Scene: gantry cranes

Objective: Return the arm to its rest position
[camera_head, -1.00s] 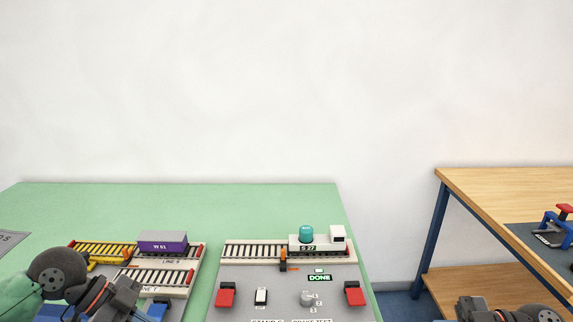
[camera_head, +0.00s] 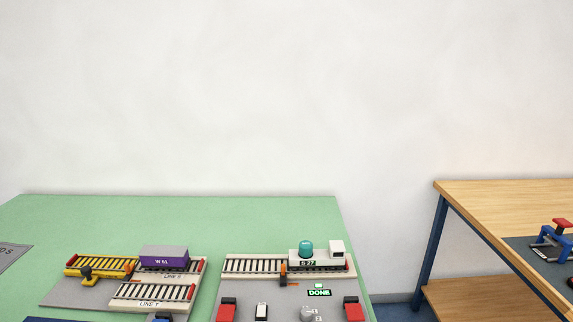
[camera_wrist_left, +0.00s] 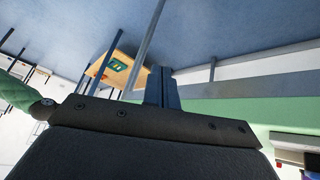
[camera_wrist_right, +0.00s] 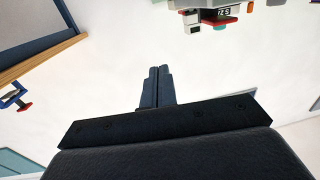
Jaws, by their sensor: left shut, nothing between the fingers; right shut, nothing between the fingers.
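Neither arm shows in the head view now. My left gripper (camera_wrist_left: 162,88) is in the left wrist view, its two fingers together and empty. The underside of furniture and blue-grey floor lie behind it. My right gripper (camera_wrist_right: 159,86) is in the right wrist view, also with its fingers together and empty, against a pale wall. Both grippers appear clear of every object.
A green table (camera_head: 180,208) carries a purple wagon (camera_head: 164,262), a yellow track (camera_head: 100,264), a LINE T track (camera_head: 152,296) and a white locomotive (camera_head: 318,258) above a lit DONE sign (camera_head: 319,293). A wooden table (camera_head: 510,195) with a blue-red device (camera_head: 555,238) stands right.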

